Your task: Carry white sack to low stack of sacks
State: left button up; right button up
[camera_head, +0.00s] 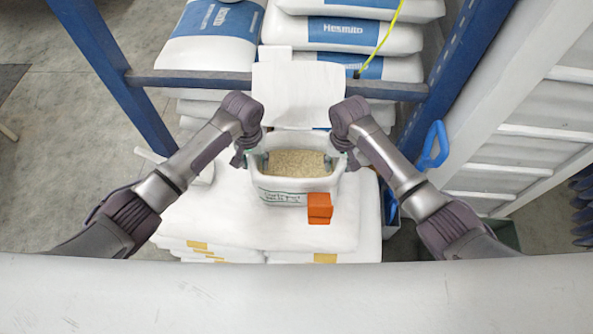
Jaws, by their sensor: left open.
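A low stack of white sacks (225,215), with yellow labels on its near side, lies between my arms. A white open-topped container of tan grain (297,197), with green print, stands upright on it. I cannot tell whether it is a tub or an opened sack. My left gripper (241,158) is open at the container's left side. My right gripper (350,160) is at its right side; its fingers are too small to read. Contact with the rim is unclear on both sides. A plain white sheet or flat sack (298,92) is behind the container.
A blue rack post (108,68) and a grey crossbar (190,79) stand behind the stack. White sacks with blue labels (350,35) are piled behind them. An orange block (319,208) is at the container's front. A blue handle (433,147) is at right. Left floor is mostly open.

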pick_arm(q)
jog(key=shift+c, duration=0.2)
pick_arm(e)
jog(key=shift+c, duration=0.2)
pick_arm(q)
grip_shut()
pick_arm(e)
grip_shut()
pick_arm(q)
jog(key=shift+w+r, duration=0.15)
pick_arm(e)
jog(key=shift+w+r, duration=0.15)
